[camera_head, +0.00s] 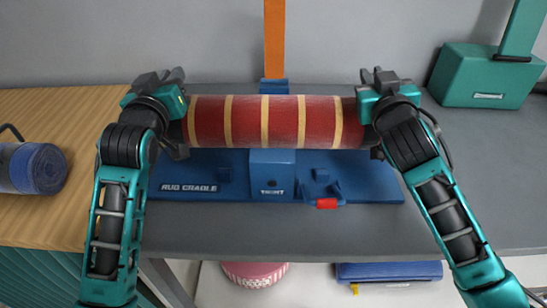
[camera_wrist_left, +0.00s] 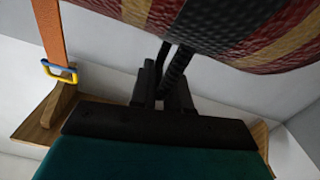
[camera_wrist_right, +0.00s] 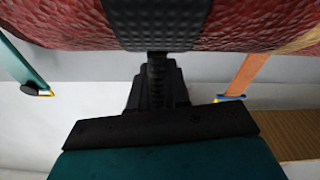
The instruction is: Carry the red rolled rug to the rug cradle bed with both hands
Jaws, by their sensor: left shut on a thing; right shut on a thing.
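The red rolled rug (camera_head: 283,121) with cream stripes lies level between my two grippers in the head view. It appears above or behind the blue rug cradle (camera_head: 340,176), and I cannot tell whether it touches it. My left gripper (camera_head: 176,125) is shut on the rug's left end; the rug also shows in the left wrist view (camera_wrist_left: 215,28). My right gripper (camera_head: 372,122) is shut on its right end; the rug fills the top of the right wrist view (camera_wrist_right: 235,22). The fingertips are partly hidden by the rug and arms.
An orange strap (camera_head: 274,40) rises behind the rug. A blue rolled rug (camera_head: 38,168) lies on the wooden counter (camera_head: 75,105) at left. A teal box (camera_head: 482,78) stands at back right. The grey surface at right (camera_head: 480,160) is clear.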

